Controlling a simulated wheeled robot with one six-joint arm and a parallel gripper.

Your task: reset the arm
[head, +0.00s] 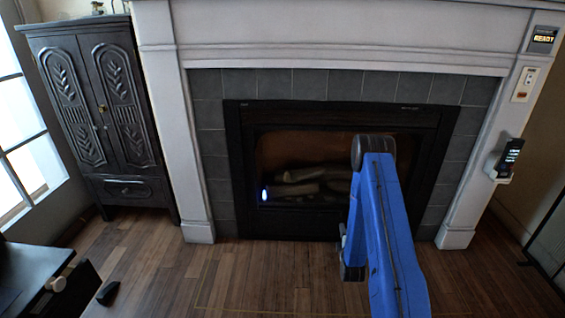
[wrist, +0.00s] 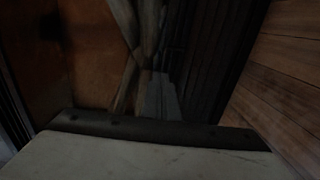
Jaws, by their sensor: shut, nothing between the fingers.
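My blue arm (head: 385,230) rises from the bottom of the head view, in front of the fireplace, with its dark rounded joint at the top. The end of the arm hangs down behind the blue link. My gripper (head: 352,262) shows only in part there, as dark and grey pieces at the left side of the link, above the wood floor. It is shut and holds nothing. Its fingertips are mostly hidden. The wrist view looks sideways into the fireplace, with logs (wrist: 148,50) and the floor planks at right; a pale surface with a dark edge fills its bottom.
The fireplace (head: 240,170) with a white surround (head: 165,100) stands ahead. A dark carved cabinet (head: 100,100) stands at left. A black piece of furniture (head: 30,275) is at lower left, with a small dark object (head: 108,293) on the floor. Open floor (head: 230,275) lies between.

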